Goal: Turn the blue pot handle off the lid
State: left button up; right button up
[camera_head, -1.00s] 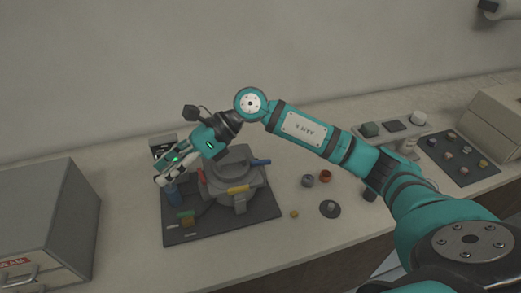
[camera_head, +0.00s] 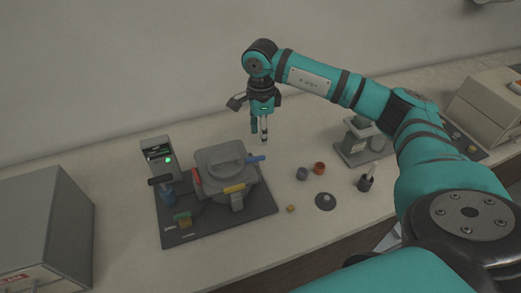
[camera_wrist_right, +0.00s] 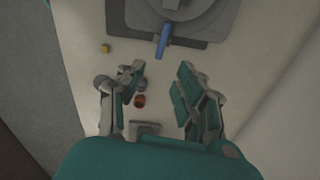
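The press pot with its grey lid (camera_head: 222,156) stands on a dark base plate (camera_head: 225,222). A blue handle (camera_head: 256,159) sticks out from the lid's right side; a red handle (camera_head: 196,177) and a yellow handle (camera_head: 235,188) show at its left and front. My right gripper (camera_head: 264,138) points down in the air near the blue handle. In the right wrist view the blue handle (camera_wrist_right: 163,40) lies ahead, beyond my fingers (camera_wrist_right: 160,92), which stand apart with nothing between them in grip. My left gripper is out of view.
A small display unit (camera_head: 158,155) with a green light stands behind the plate's left corner. A grey pot (camera_head: 302,173), a red-brown pot (camera_head: 319,168) and a dark disc (camera_head: 326,201) lie right of the plate. A grey box (camera_head: 40,230) stands left.

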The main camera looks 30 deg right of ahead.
aim_at(261, 156)
notch_tip(261, 156, down, 9)
jog(key=shift+f+p, duration=0.1)
jog(key=shift+p, duration=1.05)
jog(key=shift+a, duration=0.1)
grip_shut()
